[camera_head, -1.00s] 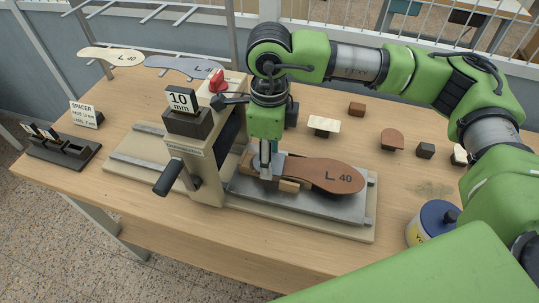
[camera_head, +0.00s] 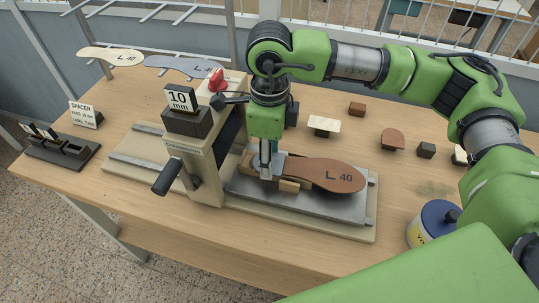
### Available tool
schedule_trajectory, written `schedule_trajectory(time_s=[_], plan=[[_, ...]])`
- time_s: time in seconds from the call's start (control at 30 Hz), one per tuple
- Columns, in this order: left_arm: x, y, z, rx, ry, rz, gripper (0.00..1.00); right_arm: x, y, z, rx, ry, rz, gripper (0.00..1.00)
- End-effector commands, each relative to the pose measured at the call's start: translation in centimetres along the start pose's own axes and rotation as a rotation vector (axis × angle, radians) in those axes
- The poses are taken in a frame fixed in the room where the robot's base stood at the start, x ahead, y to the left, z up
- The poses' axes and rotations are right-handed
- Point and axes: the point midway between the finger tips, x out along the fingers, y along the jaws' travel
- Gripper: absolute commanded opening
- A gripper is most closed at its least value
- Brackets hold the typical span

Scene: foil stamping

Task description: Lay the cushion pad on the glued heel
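A brown leather sole marked "L 40" (camera_head: 325,174) lies on the grey metal plate (camera_head: 330,205) of the stamping press, toe to the right. Its heel end lies under my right gripper (camera_head: 266,174), which points straight down there. The fingers look close together, and I cannot tell if they are shut. A small grey-blue patch (camera_head: 276,161) shows beside the fingers at the heel. It may be the cushion pad, but the gripper hides most of it. Glue on the heel cannot be made out. My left gripper is not in view.
Small blocks (camera_head: 426,150) lie behind right. A blue-lidded tub (camera_head: 436,218) is at front right. A spacer rack (camera_head: 63,149) stands far left.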

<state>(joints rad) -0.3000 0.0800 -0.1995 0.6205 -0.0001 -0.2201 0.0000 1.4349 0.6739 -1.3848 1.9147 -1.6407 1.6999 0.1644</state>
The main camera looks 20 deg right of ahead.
Motion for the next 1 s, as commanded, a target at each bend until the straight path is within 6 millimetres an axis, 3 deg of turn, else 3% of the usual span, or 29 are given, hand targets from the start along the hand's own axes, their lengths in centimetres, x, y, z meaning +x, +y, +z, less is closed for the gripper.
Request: schedule_trajectory(time_s=[0.73, 0.83, 1.0], plan=[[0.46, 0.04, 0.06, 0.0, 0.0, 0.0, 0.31, 0.43, 0.19, -0.1, -0.002, 0.005, 0.006, 0.33], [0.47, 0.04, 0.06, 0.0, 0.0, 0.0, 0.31, 0.45, 0.2, -0.11, -0.002, 0.006, 0.006, 0.62], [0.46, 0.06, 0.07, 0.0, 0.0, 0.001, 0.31, 0.44, 0.15, -0.14, -0.001, 0.007, 0.005, 0.62]])
